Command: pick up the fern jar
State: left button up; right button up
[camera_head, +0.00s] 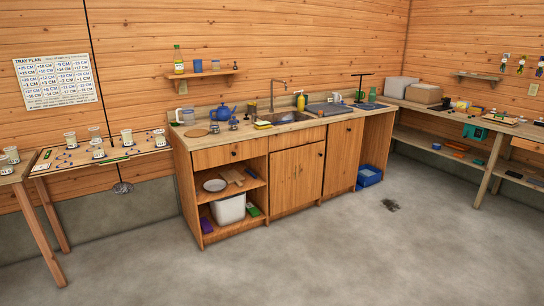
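Several small pale jars with light labels stand on the two wooden tables at the left. On the tray-like table top (75,160) are a jar at its back left (71,140), one near the middle (98,149), one to the right of that (127,138) and one at the right end (160,138). Another jar (12,155) stands on the table at the far left edge. The labels are too small to read, so I cannot tell which is the fern jar. Neither of my grippers is in view.
A wooden counter with a sink (283,118) stands in the middle, with a blue teapot (222,113) on it. A white bin (229,209) sits in its open shelf. A blue crate (369,175) is on the floor. The concrete floor (300,255) in front is clear.

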aim_at(214, 128)
jog(key=i+u, duration=0.1)
jog(key=i, duration=1.3)
jog(key=i+l+u, duration=0.15)
jog(key=i, duration=0.25)
jog(key=i+l+u, duration=0.15)
jog(key=i, duration=0.2)
jog(key=i+l+u, duration=0.15)
jog(key=i, duration=0.2)
jog(key=i+l+u, duration=0.45)
jog(key=l, duration=0.3)
jog(key=i+l+u, duration=0.25)
jog(key=i+l, duration=0.1)
jog(key=l, duration=0.1)
